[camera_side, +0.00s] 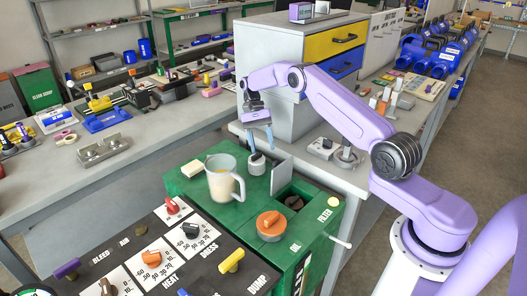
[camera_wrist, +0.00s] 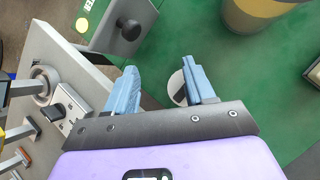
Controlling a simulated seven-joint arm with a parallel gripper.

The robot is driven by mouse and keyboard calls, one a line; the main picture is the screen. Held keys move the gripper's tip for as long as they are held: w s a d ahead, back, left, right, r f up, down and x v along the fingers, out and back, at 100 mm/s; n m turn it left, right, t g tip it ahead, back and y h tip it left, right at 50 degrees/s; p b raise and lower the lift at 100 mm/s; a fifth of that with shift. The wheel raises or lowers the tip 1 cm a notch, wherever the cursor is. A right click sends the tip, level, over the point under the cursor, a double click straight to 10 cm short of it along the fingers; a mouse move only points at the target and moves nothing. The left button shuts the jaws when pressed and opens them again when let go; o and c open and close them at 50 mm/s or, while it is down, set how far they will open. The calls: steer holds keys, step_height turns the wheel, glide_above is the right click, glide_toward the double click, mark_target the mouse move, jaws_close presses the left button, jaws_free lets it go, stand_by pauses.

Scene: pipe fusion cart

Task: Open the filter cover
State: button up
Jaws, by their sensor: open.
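The filter cover is a grey square plate (camera_side: 283,178). It stands raised on edge at the back of a square opening in the green cart top, beside the FILTER label. A dark round part (camera_side: 294,202) shows inside the opening. In the wrist view the cover (camera_wrist: 103,40) shows its outer face with a dark knob (camera_wrist: 130,29). My gripper (camera_side: 262,145) is open, its blue fingers pointing down, left of the cover and apart from it. In the wrist view the fingers (camera_wrist: 158,90) are spread, with nothing held between them.
A small pale round container (camera_side: 256,166) stands below my fingers. A pale mug (camera_side: 224,180) stands left of it. An orange cap (camera_side: 270,224) sits in front of the opening. The control panel (camera_side: 187,225) carries several coloured knobs. The grey drawer cabinet (camera_side: 285,50) stands behind my arm.

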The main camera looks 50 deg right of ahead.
steer(key=shift+w+r, duration=0.1)
steer(key=shift+r, duration=0.1)
steer(key=shift+r, duration=0.25)
step_height(320, 180, up, 12)
steer(key=a+r+n+t+h, duration=0.1)
steer(key=a+n+t+h, duration=0.15)
steer(key=n, duration=0.65)
glide_toward(278, 174)
step_height(278, 174, down, 7)
steer(key=d, duration=0.2)
steer(key=shift+w+h, duration=0.3)
steer(key=shift+h, duration=0.15)
steer(key=shift+f+g, duration=0.1)
steer(key=shift+g, duration=0.15)
steer(key=shift+w, duration=0.1)
jaws_close()
